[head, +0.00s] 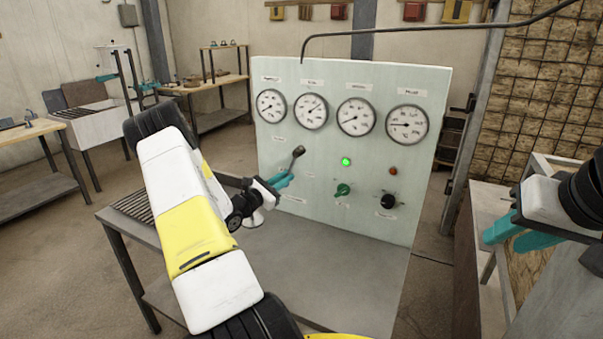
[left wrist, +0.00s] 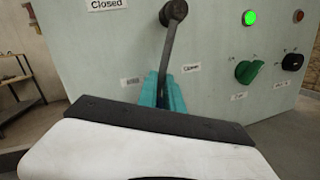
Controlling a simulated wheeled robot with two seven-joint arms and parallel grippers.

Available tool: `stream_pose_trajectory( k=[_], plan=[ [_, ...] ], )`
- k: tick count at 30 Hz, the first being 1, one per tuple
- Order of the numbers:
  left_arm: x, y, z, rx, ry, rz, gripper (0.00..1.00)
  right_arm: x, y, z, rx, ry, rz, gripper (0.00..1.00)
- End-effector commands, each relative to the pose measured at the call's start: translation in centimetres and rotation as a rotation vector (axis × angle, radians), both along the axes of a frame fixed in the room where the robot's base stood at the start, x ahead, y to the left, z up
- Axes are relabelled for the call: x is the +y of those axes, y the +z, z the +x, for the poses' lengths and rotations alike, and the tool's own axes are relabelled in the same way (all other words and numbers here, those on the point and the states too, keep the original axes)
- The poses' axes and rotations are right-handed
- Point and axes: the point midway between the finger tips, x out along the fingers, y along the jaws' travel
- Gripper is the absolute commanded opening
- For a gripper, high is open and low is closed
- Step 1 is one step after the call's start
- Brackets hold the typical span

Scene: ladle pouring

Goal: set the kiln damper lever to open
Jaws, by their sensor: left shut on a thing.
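In the left wrist view the lever (left wrist: 168,45) stands nearly upright, leaning slightly right. My left gripper (head: 284,181) has teal fingers shut on the lever's lower stem, below the knob.
The panel carries several dials (head: 354,116), a lit green lamp (head: 345,161), a red lamp (head: 393,171), a green knob (head: 343,189) and a black knob (head: 388,201). The grey bench top (head: 330,265) before it is clear. A dark pipe (head: 420,27) runs above.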

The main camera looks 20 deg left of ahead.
Motion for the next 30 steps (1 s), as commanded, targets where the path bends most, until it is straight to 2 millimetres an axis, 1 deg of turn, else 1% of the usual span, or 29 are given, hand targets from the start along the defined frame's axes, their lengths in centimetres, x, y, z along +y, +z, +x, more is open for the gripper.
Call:
stream_pose_trajectory(
  k=[6,15,21,30],
  plan=[
    [-1.6,-0.6,-0.2,0.015,-0.001,-0.169,0.0,0.0,0.0,0.0,0.0,0.0,0.0,0.34],
    [-3.0,-0.8,-0.3,0.027,0.001,-0.322,0.0,0.0,0.0,0.0,0.0,0.0,0.0,0.34],
    [-3.5,-0.8,-0.3,0.03,0.0,-0.364,0.0,0.0,0.0,0.0,0.0,0.0,0.0,0.34],
    [-3.6,-0.8,-0.3,0.032,-0.001,-0.375,0.0,0.0,0.0,0.0,0.0,0.0,0.0,0.34]
  ],
)
